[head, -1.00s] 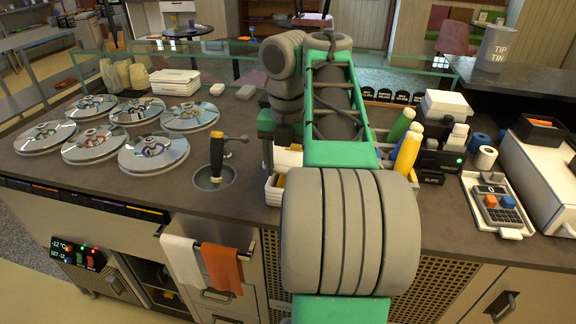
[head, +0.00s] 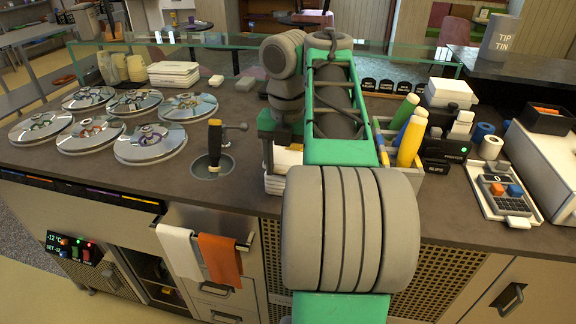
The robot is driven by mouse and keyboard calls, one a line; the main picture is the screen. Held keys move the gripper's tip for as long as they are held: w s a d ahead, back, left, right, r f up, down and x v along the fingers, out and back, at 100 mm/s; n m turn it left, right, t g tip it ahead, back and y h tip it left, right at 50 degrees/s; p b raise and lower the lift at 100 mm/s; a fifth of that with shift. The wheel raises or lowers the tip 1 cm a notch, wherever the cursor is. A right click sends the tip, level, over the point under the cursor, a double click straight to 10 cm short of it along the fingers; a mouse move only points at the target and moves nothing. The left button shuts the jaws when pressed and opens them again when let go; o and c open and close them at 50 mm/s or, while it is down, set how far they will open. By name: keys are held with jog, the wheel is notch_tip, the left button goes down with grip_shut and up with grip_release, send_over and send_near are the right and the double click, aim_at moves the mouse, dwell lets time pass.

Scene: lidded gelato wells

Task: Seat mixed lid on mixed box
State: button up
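My arm fills the middle of the head view and hides much of the counter behind it. My wrist (head: 280,122) hangs down over a pale bin (head: 275,186) on the counter. My fingertips are hidden, so I cannot see whether my gripper is open or shut. A white flat piece (head: 288,159) shows beside the wrist, above the bin; I cannot tell if it is held or is the mixed lid. No label marks a mixed box; the pale bin is partly hidden by my arm.
Several round clear-and-metal lids (head: 150,143) cover wells at left. A scoop stands in a round sink (head: 212,167). Squeeze bottles (head: 410,140), a black device (head: 441,150) and a payment tray (head: 503,195) are at right. A glass guard (head: 220,55) runs along the back.

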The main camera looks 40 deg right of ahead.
jog(key=shift+f+b, duration=0.85)
jog(key=shift+f, duration=0.05)
jog(key=o, duration=0.9)
jog(key=shift+o, duration=0.3)
jog(key=o, duration=0.5)
jog(key=shift+s+a, duration=0.75)
jog(key=shift+a, duration=0.2)
jog(key=shift+s+a, duration=0.7)
jog(key=shift+a, duration=0.25)
dwell(2.2)
notch_tip(320, 180, up, 8)
jog(key=p, duration=0.7)
jog(key=shift+p, duration=0.35)
